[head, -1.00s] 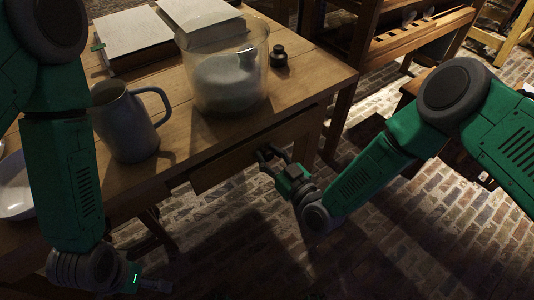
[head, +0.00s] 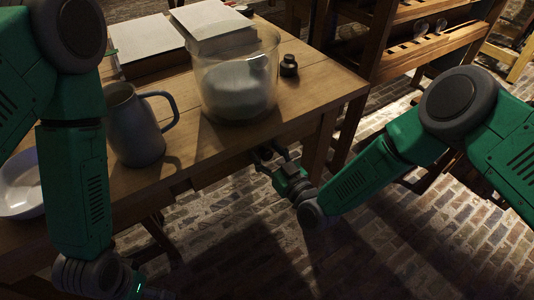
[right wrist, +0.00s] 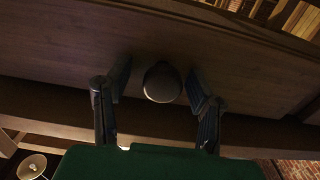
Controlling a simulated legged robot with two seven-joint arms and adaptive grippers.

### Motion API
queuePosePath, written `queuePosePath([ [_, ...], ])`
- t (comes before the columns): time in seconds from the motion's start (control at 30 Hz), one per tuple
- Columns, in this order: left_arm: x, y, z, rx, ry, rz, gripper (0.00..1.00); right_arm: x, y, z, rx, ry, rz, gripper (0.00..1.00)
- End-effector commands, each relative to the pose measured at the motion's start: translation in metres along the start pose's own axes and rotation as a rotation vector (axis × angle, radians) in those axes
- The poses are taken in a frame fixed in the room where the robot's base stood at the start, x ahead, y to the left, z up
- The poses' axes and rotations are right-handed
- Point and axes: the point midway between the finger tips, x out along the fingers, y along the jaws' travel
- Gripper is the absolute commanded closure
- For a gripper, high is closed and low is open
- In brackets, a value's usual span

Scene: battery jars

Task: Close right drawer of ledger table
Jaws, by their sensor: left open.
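The ledger table (head: 325,78) fills the left and middle of the head view. Its right drawer (head: 222,170) shows its front just under the tabletop edge, pushed in or nearly so; I cannot tell whether it is fully flush. In the right wrist view the drawer's round knob (right wrist: 162,82) stands between the fingers of my right gripper (right wrist: 160,78). Those fingers are apart, with gaps to the knob on both sides. In the head view my right gripper (head: 266,154) is at the drawer front. My left gripper (head: 155,293) hangs low at the bottom edge, open, partly cut off.
On the tabletop stand a grey jug (head: 135,128), a glass jar (head: 240,85), a small dark bottle (head: 289,65), books (head: 212,20) and a white bowl (head: 20,185). A wooden rack (head: 425,45) stands behind at right. The brick floor (head: 350,230) in front is clear.

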Motion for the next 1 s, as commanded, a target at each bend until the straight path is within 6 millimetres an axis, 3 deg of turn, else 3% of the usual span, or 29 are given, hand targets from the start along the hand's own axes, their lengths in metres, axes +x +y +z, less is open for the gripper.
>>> queuePosePath([
  [0.27, -0.001, 0.0, 0.002, 0.0, 0.003, 0.0, 0.0, -0.008, -0.001, 0.001, 0.001, -0.003, -0.003, 0.51],
  [0.7, -0.001, 0.0, 0.002, 0.0, 0.003, 0.0, 0.0, -0.092, 0.0, 0.001, 0.001, -0.004, -0.001, 0.51],
  [1.0, -0.001, 0.0, 0.001, 0.0, 0.003, 0.0, 0.0, -0.119, 0.0, 0.002, 0.001, -0.002, -0.001, 0.51],
])
